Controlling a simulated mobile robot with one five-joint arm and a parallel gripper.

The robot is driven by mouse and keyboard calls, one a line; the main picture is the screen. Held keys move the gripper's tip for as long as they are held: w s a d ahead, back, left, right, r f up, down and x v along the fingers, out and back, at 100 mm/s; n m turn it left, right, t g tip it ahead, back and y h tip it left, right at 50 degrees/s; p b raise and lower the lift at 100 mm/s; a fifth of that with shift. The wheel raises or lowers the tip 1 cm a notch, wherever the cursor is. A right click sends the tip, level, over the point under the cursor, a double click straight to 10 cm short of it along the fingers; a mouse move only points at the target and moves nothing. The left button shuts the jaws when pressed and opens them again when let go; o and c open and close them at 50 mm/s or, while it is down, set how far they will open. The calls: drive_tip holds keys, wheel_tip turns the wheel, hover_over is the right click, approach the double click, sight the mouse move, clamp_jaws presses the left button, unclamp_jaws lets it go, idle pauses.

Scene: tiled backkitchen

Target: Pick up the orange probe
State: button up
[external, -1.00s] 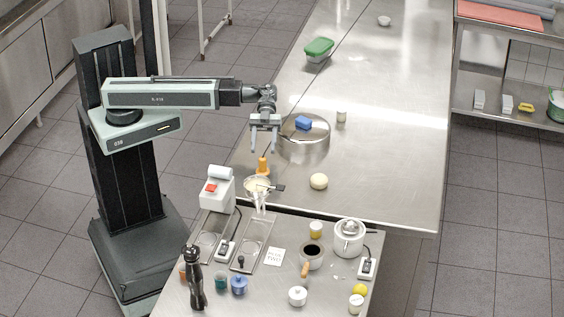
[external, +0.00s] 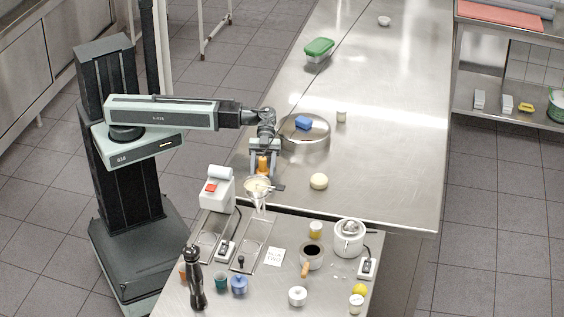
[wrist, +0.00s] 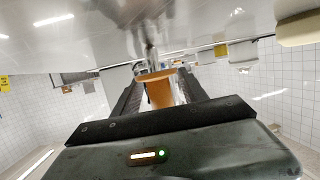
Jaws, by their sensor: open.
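The orange probe (external: 262,162) stands on the steel table (external: 375,170), just behind a bowl with pale contents (external: 257,184). My gripper (external: 265,170) is lowered around it, with one finger on each side and the jaws open. In the wrist view the orange probe (wrist: 159,91) shows between the two dark fingers of my gripper (wrist: 159,84), with a visible gap at least on its left. The probe's lower end is partly hidden by the bowl in the external view.
A white device with a red button (external: 217,188) is at the front left. A pale ball (external: 319,181) lies to the right. The table's far part is mostly clear.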

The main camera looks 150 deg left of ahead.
drive_tip(key=shift+w+d+f, duration=0.2)
drive_tip(key=shift+w+d, duration=0.15)
drive_tip(key=shift+w, duration=0.15)
clamp_jaws()
